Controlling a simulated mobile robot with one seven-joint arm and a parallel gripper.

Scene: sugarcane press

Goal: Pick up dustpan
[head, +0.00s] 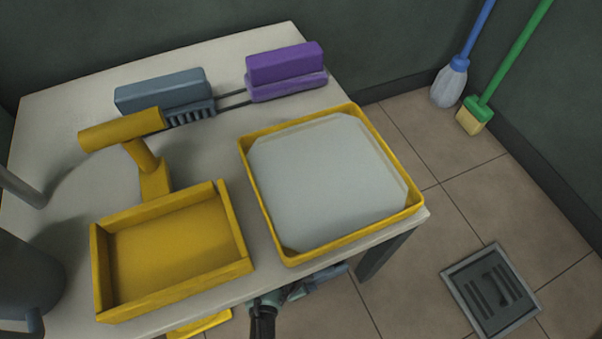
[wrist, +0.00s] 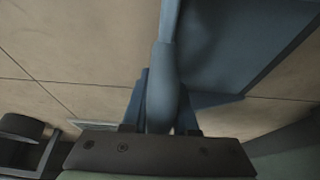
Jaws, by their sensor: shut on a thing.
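The blue-grey dustpan (wrist: 230,45) fills the upper right of the wrist view, with its rounded handle running down between my gripper's fingers. My gripper (wrist: 162,112) is shut on that handle. In the head view my gripper (head: 292,292) is at the bottom centre, just past the table's front edge and lower than the tabletop. A small blue-grey part of the dustpan (head: 325,281) shows beside it; the tabletop hides the rest.
The white table (head: 60,120) carries a yellow tray with a white sheet (head: 416,205), a yellow handled scoop (head: 175,250), and blue-grey (head: 160,92) and purple (head: 285,65) brushes. A blue mop (head: 450,85), green broom (head: 478,110) and floor drain (head: 490,290) are right. Tiles between are clear.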

